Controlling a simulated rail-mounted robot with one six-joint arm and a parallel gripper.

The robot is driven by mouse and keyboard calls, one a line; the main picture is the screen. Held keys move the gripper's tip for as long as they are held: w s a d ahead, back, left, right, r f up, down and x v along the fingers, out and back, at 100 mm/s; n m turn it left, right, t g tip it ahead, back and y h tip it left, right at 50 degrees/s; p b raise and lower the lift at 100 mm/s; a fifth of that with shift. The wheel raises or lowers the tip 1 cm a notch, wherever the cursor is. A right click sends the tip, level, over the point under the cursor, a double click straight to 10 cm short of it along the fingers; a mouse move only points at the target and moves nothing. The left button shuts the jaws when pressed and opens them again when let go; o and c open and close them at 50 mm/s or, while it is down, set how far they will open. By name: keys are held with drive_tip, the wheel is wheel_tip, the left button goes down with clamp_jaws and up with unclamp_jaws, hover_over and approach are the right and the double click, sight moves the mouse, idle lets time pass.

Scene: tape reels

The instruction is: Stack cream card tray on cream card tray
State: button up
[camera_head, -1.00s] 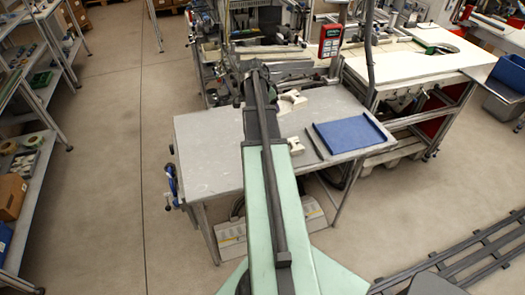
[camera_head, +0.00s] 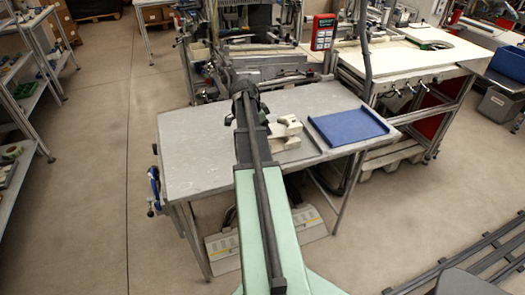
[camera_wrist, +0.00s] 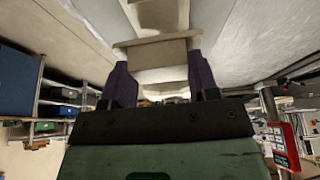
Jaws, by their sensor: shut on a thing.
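In the wrist view my gripper (camera_wrist: 160,65) is shut on a cream card tray (camera_wrist: 158,52), with one dark purple finger at each side of it. More cream surface shows beyond it, but I cannot tell where one piece ends. In the head view cream card tray shapes (camera_head: 286,122) show just right of my arm, close together over the grey table (camera_head: 205,160). I cannot tell there which is held, or whether they touch.
A blue tray (camera_head: 347,127) lies on the right part of the table, with a thin dark strip to its left. The table's left part is clear. A red handheld panel (camera_head: 323,32) and machinery stand behind. Shelves (camera_head: 25,110) stand at the far left.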

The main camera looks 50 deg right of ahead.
drive_tip(key=shift+f, duration=0.1)
wheel_tip(320, 180, down, 5)
drive_tip(key=b, duration=0.4)
drive_tip(key=shift+r, duration=0.5)
drive_tip(key=shift+f, duration=0.15)
drive_tip(key=o, duration=1)
